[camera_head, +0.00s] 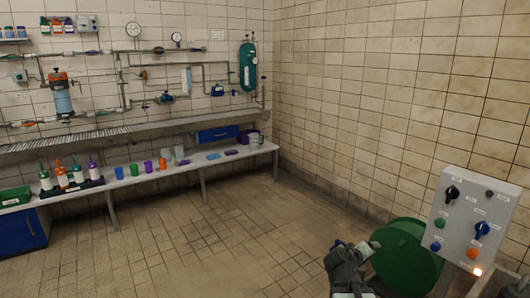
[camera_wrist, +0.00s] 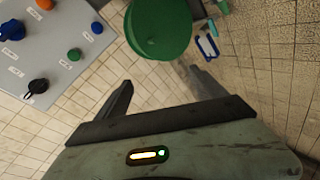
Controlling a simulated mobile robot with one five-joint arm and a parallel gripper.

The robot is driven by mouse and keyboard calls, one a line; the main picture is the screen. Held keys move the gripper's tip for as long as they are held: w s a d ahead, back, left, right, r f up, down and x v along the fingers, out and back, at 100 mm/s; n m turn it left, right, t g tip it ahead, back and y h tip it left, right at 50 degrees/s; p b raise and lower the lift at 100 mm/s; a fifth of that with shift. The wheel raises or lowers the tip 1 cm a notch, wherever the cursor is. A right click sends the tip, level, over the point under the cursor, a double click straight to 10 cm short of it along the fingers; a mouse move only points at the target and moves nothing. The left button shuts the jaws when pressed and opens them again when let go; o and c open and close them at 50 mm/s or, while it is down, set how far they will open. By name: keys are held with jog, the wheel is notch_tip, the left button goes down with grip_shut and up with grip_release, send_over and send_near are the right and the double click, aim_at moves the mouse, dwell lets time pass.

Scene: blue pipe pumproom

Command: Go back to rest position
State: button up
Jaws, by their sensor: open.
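My gripper (camera_head: 357,250) is at the bottom of the head view, just left of a green drum-shaped object (camera_head: 408,257). In the wrist view my gripper (camera_wrist: 165,85) has its two dark fingers spread apart with nothing between them. The green drum-shaped object (camera_wrist: 160,27) lies beyond the fingertips. I cannot tell whether the gripper touches it in the head view.
A grey control panel (camera_head: 468,222) with knobs and a lit orange lamp stands at the right, and also shows in the wrist view (camera_wrist: 45,45). A long bench (camera_head: 150,178) with bottles and cups runs along the left wall. The tiled floor (camera_head: 230,240) between is clear.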

jog(key=s+a+f+m+g+y, duration=0.2)
jog(key=s+a+f+g+y, duration=0.2)
jog(key=s+a+f, duration=0.45)
jog(key=s+a+f+m+g+y, duration=0.1)
jog(key=s+a+f+g+y, duration=0.4)
jog(key=a, duration=0.7)
notch_tip(320, 180, up, 36)
jog(key=p, duration=3.4)
jog(key=shift+s+d+t, duration=0.2)
jog(key=shift+s+t, duration=0.1)
jog(key=shift+s, duration=0.15)
jog(key=shift+f, duration=0.15)
